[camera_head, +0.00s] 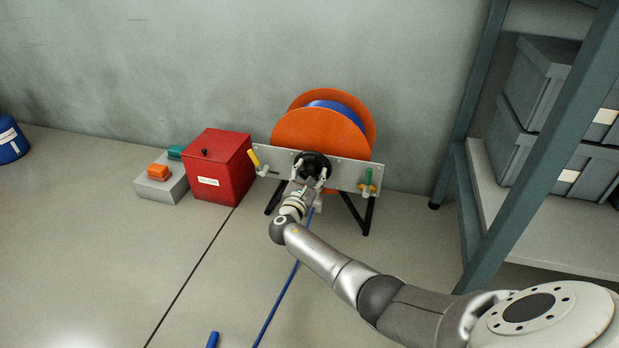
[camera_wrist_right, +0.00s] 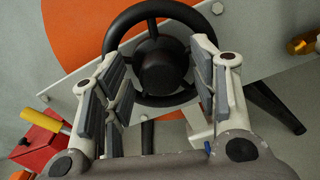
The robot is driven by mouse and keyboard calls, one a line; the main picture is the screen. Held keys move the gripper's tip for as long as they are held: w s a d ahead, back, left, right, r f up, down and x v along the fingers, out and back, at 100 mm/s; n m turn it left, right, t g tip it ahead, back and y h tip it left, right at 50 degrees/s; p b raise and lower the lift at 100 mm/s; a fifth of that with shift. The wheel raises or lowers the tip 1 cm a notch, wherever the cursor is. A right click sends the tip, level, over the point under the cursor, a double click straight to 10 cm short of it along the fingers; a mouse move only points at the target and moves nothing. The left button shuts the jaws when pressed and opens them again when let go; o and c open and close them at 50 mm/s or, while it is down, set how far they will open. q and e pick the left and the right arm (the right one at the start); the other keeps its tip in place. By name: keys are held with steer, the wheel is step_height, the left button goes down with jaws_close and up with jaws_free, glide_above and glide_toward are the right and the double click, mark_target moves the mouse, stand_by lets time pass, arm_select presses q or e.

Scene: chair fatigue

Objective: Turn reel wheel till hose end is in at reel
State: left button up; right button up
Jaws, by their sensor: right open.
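The hose reel (camera_head: 318,137) has orange side discs and blue hose wound between them, and stands against the back wall. Its black hand wheel (camera_head: 318,160) is on the front plate. In the right wrist view the wheel (camera_wrist_right: 160,65) shows its rim, spokes and round hub. My right gripper (camera_head: 309,182) is open in front of the wheel, with its finger pads spread to either side of the hub in the wrist view (camera_wrist_right: 158,58); whether they touch the rim I cannot tell. Blue hose (camera_head: 277,303) runs from under the reel across the floor and leaves the picture at the bottom. My left gripper is not in view.
A red box (camera_head: 220,168) and grey block (camera_head: 160,188) stand left. A shelf (camera_head: 560,215) with grey bins stands right. A short blue piece (camera_head: 213,339) shows at the bottom edge.

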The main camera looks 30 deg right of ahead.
steer(key=c, duration=1)
